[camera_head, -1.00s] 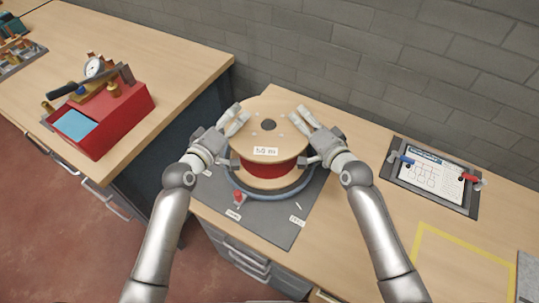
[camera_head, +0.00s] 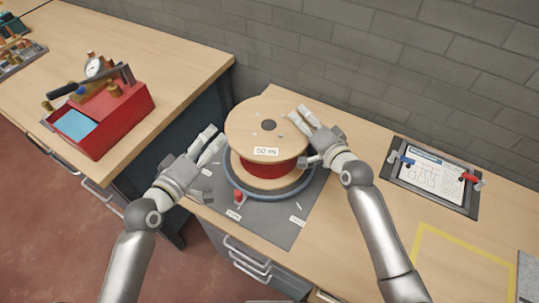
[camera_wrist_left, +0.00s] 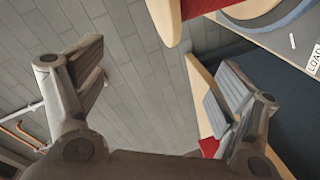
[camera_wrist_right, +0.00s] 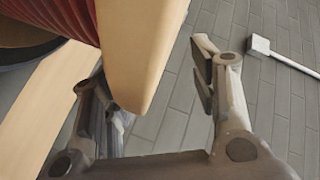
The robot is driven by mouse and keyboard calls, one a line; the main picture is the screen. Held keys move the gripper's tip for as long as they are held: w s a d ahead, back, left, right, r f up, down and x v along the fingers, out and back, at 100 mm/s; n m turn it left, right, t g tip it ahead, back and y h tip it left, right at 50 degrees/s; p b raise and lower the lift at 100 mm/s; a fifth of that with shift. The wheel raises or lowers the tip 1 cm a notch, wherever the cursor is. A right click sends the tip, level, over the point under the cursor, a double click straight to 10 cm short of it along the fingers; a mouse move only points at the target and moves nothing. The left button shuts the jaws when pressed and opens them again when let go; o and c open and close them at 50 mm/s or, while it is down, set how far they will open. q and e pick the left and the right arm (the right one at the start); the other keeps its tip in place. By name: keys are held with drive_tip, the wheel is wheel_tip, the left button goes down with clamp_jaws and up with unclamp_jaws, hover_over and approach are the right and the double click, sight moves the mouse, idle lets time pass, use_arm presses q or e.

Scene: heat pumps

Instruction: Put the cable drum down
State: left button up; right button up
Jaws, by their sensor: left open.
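The cable drum (camera_head: 252,128), with tan flanges, red winding and a white label, sits upright over a round blue-grey ring (camera_head: 240,187) on a dark mat (camera_head: 272,228). My left gripper (camera_head: 212,167) is open and empty, left of the drum and apart from it. In the left wrist view, part of a drum flange (camera_wrist_left: 165,18) shows above the open fingers. My right gripper (camera_head: 303,138) is at the drum's right side. The right wrist view shows its fingers spread, with the flange (camera_wrist_right: 138,50) partly between them and a gap to one finger. Contact at the other is unclear.
A small red object (camera_head: 238,196) and white labels lie on the mat. A clipboard (camera_head: 434,177) and a yellow-taped area (camera_head: 465,262) are to the right. A red case (camera_head: 105,118) stands on the left bench. A grey block wall (camera_head: 400,60) is behind.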

drive_tip(key=o, duration=0.7)
drive_tip(key=v, duration=1.2)
drive_tip(key=shift+a, duration=0.1)
